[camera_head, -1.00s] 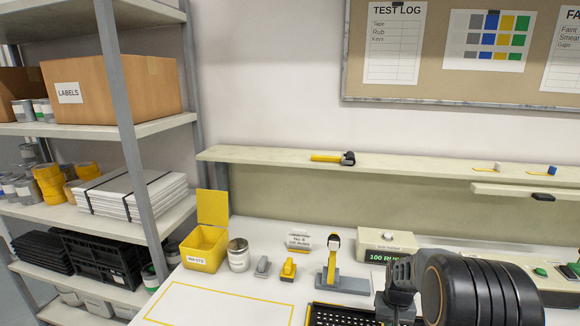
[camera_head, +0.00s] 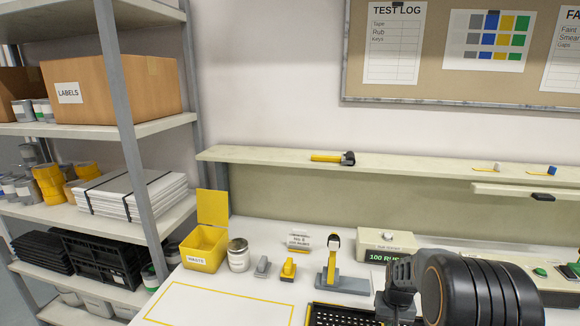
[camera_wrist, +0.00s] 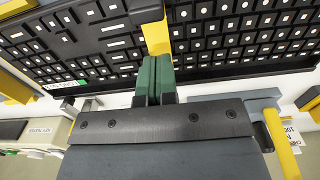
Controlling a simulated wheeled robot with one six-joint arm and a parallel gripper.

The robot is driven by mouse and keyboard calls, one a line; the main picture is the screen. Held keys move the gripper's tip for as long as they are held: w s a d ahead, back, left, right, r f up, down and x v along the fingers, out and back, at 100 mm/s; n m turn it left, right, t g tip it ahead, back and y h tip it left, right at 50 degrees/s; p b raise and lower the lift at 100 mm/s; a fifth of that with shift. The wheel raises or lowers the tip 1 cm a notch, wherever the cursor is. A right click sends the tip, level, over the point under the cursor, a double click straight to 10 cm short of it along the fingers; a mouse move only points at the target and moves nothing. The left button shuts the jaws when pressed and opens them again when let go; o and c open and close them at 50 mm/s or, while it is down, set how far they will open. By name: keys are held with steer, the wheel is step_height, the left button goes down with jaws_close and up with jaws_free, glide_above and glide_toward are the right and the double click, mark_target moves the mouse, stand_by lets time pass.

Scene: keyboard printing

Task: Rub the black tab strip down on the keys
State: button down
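The keyboard (camera_wrist: 215,45) fills the top of the wrist view, with black keys that carry white marks. In the head view only its left end (camera_head: 335,316) shows past my arm. My gripper (camera_wrist: 158,62) has its green pads close together, pointing at the keys. A yellow piece (camera_wrist: 155,36) sits at their tips and appears pinched between them. A dark block (camera_wrist: 145,10) lies at its far end, over the keys. I cannot tell whether it touches them. I cannot make out the black tab strip apart from the black keys. My gripper's fingertips are hidden in the head view.
A counter box (camera_head: 388,245) with a green display stands behind the keyboard. A grey stand with a yellow upright (camera_head: 333,262), small yellow (camera_head: 288,268) and grey (camera_head: 262,267) blocks, a can (camera_head: 238,256) and a yellow waste bin (camera_head: 204,250) line the table. The yellow-outlined area (camera_head: 215,308) is clear.

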steer(key=shift+f+b, duration=0.9)
steer(key=shift+f, duration=0.3)
stand_by(1.1)
steer(key=shift+r, duration=0.15)
steer(key=shift+r+p, duration=0.45)
steer(key=shift+r, duration=0.05)
steer(key=shift+w+d, duration=0.25)
steer(key=shift+w, duration=0.95)
steer(key=shift+f+b, duration=0.5)
steer(key=shift+f, duration=0.2)
steer(key=shift+r, duration=0.1)
stand_by(0.3)
steer(key=shift+r+p, duration=2.5)
steer(key=shift+r, duration=1)
